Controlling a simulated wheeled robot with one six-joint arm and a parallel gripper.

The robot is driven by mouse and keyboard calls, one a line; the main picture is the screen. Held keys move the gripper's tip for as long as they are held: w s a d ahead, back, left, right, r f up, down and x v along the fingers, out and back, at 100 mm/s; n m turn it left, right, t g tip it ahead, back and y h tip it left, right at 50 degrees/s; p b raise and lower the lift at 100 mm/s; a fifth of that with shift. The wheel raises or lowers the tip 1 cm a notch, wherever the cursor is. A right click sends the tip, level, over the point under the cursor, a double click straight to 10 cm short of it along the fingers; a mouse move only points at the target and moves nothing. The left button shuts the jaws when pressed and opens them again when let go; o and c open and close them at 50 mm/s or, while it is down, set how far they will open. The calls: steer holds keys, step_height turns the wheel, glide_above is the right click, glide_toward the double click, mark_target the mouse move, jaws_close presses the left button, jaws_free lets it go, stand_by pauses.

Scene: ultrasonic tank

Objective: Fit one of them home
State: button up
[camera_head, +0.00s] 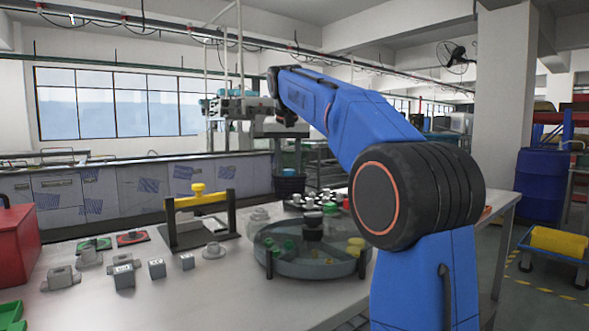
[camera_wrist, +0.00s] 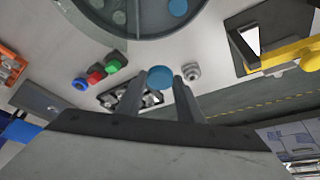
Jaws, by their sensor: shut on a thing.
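In the wrist view my gripper (camera_wrist: 161,80) has its two fingers on either side of a blue round piece (camera_wrist: 158,76) and is shut on it. The piece is held above the table; its lower part is hidden. In the head view my gripper is hard to make out at the end of my raised arm. A round grey tray (camera_head: 312,268) stands on the table with green and yellow pieces in it. Its rim shows at the top of the wrist view (camera_wrist: 130,36), with another blue disc (camera_wrist: 178,8) inside.
A stand with a yellow knob (camera_head: 198,188) is left of the tray. Several grey blocks (camera_head: 123,276) and flat red (camera_head: 132,238) and green squares lie nearby. A red box (camera_head: 18,245) is at the left edge. Red, green and blue knobs (camera_wrist: 96,74) sit beside a dark rack in the wrist view.

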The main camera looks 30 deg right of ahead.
glide_above(259, 210)
step_height(259, 210, down, 8)
steer(key=shift+w+d+f, duration=0.1)
steer(key=shift+f, duration=1.55)
steer(key=shift+w+d+f, duration=0.1)
steer(key=shift+f, duration=1.5)
steer(key=shift+f, duration=1)
stand_by(1.4)
steer(key=o, duration=1.1)
steer(key=shift+c, duration=0.2)
steer(key=shift+a+r, duration=0.1)
steer(key=v, duration=1.7)
